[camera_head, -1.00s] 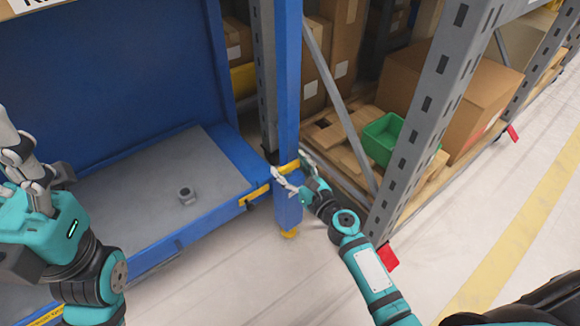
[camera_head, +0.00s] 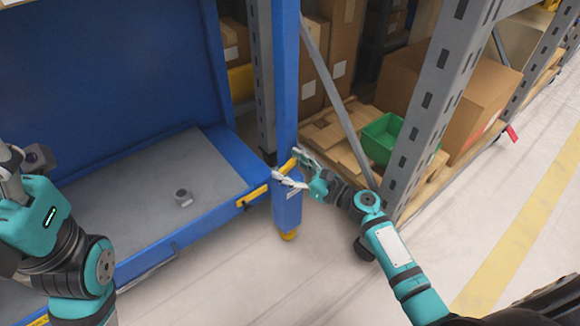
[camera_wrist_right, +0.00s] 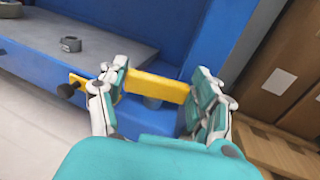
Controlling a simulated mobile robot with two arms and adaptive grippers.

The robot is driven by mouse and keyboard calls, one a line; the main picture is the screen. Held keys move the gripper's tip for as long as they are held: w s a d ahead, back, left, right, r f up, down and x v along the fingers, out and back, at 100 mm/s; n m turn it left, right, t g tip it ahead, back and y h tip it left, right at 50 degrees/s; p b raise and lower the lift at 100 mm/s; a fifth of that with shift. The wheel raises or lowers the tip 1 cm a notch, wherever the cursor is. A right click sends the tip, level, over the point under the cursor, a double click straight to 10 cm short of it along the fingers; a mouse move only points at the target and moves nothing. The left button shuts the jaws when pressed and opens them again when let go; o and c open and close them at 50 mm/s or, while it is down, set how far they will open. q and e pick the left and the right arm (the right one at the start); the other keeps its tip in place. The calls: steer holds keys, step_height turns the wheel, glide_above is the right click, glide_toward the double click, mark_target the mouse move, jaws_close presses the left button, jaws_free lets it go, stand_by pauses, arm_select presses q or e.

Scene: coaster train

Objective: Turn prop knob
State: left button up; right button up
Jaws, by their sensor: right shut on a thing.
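A blue post (camera_head: 286,80) stands at the right front corner of a blue frame. My right gripper (camera_head: 294,171) is at its lower part, with fingers on both sides of a yellow bar. In the right wrist view, my right gripper (camera_wrist_right: 158,98) is shut on the yellow bar (camera_wrist_right: 157,87), which spans between its fingers. A small dark knob (camera_wrist_right: 66,90) sits left of the fingers, outside the grip. My left gripper (camera_head: 10,165) is partly cut off at the left edge.
A grey rack upright (camera_head: 432,100) stands to the right, near a green bin (camera_head: 382,138) and cardboard boxes (camera_head: 470,100). Open floor (camera_head: 270,285) lies in front.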

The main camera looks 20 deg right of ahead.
steer(key=o, duration=1.2)
steer(key=v, duration=1.2)
